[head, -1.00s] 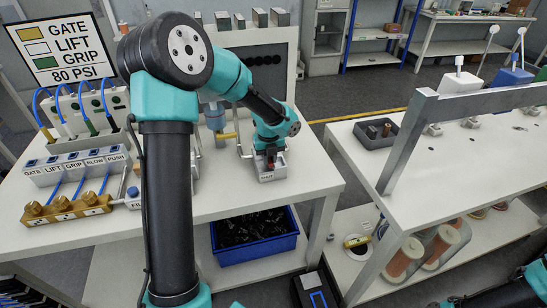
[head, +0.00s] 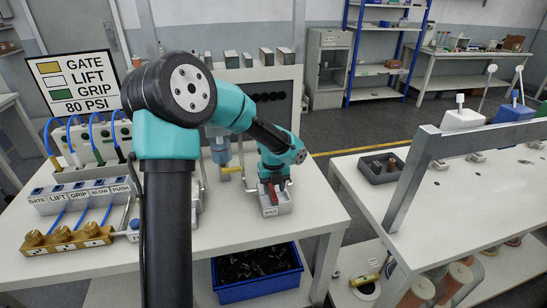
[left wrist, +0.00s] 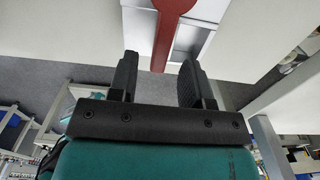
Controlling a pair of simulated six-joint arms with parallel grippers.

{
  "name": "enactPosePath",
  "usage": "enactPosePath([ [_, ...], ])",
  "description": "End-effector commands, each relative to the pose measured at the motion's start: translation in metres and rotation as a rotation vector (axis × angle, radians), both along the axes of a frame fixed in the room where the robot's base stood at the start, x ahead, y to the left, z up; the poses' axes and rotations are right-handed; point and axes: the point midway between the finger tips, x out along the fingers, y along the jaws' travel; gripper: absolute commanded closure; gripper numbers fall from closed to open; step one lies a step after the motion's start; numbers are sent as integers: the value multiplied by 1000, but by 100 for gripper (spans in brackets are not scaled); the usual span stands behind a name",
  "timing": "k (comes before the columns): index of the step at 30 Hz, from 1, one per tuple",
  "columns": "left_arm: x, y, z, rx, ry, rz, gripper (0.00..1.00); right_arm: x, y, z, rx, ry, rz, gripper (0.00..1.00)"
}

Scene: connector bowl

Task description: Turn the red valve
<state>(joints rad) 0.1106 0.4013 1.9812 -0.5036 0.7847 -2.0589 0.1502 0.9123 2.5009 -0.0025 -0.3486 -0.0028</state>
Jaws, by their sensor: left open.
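The red valve (head: 273,193) has a narrow red handle on a small grey labelled block (head: 276,208), near the right end of the left table. My left gripper (head: 274,182) is right above the block, pointing down at the handle. In the left wrist view, the handle (left wrist: 164,45) is a red bar with a round hub at the top edge. The bar's end lies in line with the gap between the open fingers of my left gripper (left wrist: 155,58). I cannot tell whether the fingers touch it. My right gripper is in no frame.
A yellow-handled fitting (head: 231,169) stands left of the block. A blue bin (head: 257,290) sits below. Another table (head: 450,215) with a grey frame stands to the right.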

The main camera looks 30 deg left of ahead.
Motion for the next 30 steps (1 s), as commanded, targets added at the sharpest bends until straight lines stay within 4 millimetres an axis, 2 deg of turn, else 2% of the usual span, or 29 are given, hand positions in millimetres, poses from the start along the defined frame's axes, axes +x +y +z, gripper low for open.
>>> enactPosePath([
  [19,0,0,123,0,-4,-1,55,0,0,0,0,0,0,57],
  [24,0,0,143,0,-1,0,55,0,0,0,0,0,0,57],
  [30,0,0,149,-1,1,0,55,0,0,0,0,0,0,57],
])
